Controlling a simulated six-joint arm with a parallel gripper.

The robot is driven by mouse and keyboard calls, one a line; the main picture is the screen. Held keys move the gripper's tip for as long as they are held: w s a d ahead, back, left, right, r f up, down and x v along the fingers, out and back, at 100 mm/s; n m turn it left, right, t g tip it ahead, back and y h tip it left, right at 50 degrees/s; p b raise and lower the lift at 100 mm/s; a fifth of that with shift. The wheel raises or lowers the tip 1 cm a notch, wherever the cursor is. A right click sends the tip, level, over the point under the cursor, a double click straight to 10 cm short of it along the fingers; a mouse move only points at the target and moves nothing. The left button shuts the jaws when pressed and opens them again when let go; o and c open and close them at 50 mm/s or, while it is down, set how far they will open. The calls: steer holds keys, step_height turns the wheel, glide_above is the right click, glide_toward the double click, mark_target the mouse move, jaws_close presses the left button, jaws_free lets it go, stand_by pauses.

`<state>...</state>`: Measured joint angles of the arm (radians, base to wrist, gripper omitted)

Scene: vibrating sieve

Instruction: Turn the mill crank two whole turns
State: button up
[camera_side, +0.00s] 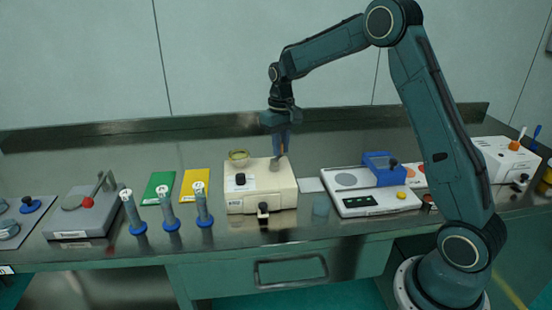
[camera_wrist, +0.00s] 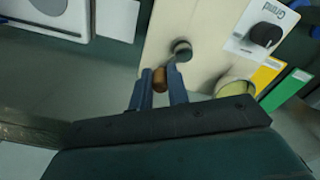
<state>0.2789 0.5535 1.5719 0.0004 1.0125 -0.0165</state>
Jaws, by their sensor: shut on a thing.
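The cream mill (camera_side: 285,190) stands on the bench in the middle of the side view; its top also fills the upper middle of the wrist view (camera_wrist: 205,22). Its crank (camera_wrist: 182,50) has a dark round hub on the mill's top and a short arm out to a brown grip (camera_wrist: 159,80). My gripper (camera_side: 282,151) points down over the mill's back right. In the wrist view my gripper (camera_wrist: 163,86) has its two fingers on either side of the brown grip, shut on it. In the side view the fingers partly hide the crank.
A black knob (camera_side: 240,178) sits on the mill's top left, with a yellow-rimmed bowl (camera_side: 238,156) behind. Several blue-based cylinders (camera_side: 167,212) stand left. A white scale (camera_side: 378,204) with a blue box (camera_side: 383,172) stands right. Room above the mill is clear.

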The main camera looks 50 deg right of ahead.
steer(key=shift+s+d+f, duration=0.1)
steer(key=shift+s+f, duration=0.05)
steer(key=shift+s, duration=0.25)
steer(key=shift+s, duration=0.1)
steer(key=shift+s+a+f, duration=0.1)
steer(key=shift+s+a, duration=0.25)
steer(key=shift+s, duration=0.6)
steer(key=shift+s+a, duration=0.55)
steer(key=shift+a, duration=0.35)
stand_by(0.3)
